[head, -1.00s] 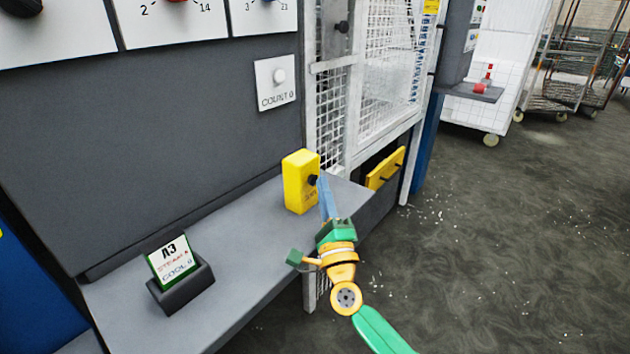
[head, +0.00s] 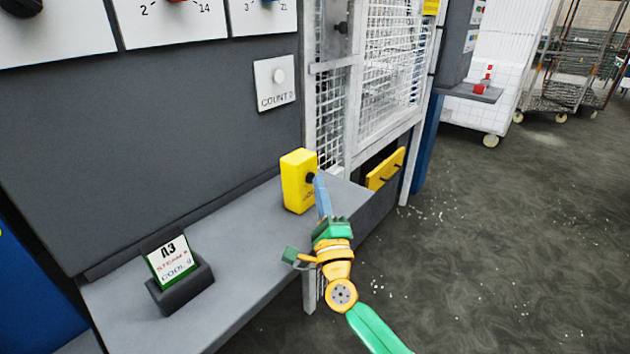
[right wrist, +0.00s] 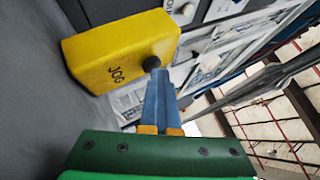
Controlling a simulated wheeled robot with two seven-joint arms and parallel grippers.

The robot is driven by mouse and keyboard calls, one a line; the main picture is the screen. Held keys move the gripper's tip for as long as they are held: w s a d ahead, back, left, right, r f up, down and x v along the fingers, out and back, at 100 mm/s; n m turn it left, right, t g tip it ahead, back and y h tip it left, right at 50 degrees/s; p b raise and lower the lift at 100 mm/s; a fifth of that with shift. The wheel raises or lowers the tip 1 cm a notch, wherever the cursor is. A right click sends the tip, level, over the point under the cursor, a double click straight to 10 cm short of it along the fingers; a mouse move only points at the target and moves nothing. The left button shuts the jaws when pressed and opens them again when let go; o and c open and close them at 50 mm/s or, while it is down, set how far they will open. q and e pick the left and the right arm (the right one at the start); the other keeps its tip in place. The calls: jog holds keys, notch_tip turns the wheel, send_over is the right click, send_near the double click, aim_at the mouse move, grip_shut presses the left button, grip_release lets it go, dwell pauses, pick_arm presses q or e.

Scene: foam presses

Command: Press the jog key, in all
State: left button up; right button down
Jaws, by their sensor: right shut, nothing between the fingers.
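The yellow jog box (head: 298,182) stands on the grey ledge in the head view. In the right wrist view the jog box (right wrist: 115,55) shows the word JOG and a round black key (right wrist: 151,63) on the same face. The black key (head: 311,178) also shows in the head view. My right gripper (head: 318,180) is shut and empty, its blue fingers pointing at the key. In the right wrist view the fingertips (right wrist: 157,74) are at the key and seem to touch it; how far it is pushed in cannot be told. My left gripper is out of view.
A card in a black holder (head: 180,284) sits on the grey ledge (head: 240,262) to the left. A COUNT 0 plate with a white button (head: 277,84) is on the panel above. A white mesh gate (head: 385,85) stands behind the box.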

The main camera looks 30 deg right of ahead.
dwell(0.4)
jog(key=shift+s+d+p, duration=0.3)
jog(key=shift+s+d, duration=0.1)
jog(key=shift+s, duration=0.45)
jog(key=shift+s+d, duration=0.2)
jog(key=shift+s, duration=0.25)
jog(key=s, duration=0.1)
jog(key=s+d, duration=0.1)
jog(key=s+p, duration=0.1)
jog(key=shift+s+d, duration=0.25)
jog(key=shift+s, duration=0.1)
jog(key=shift+f, duration=0.15)
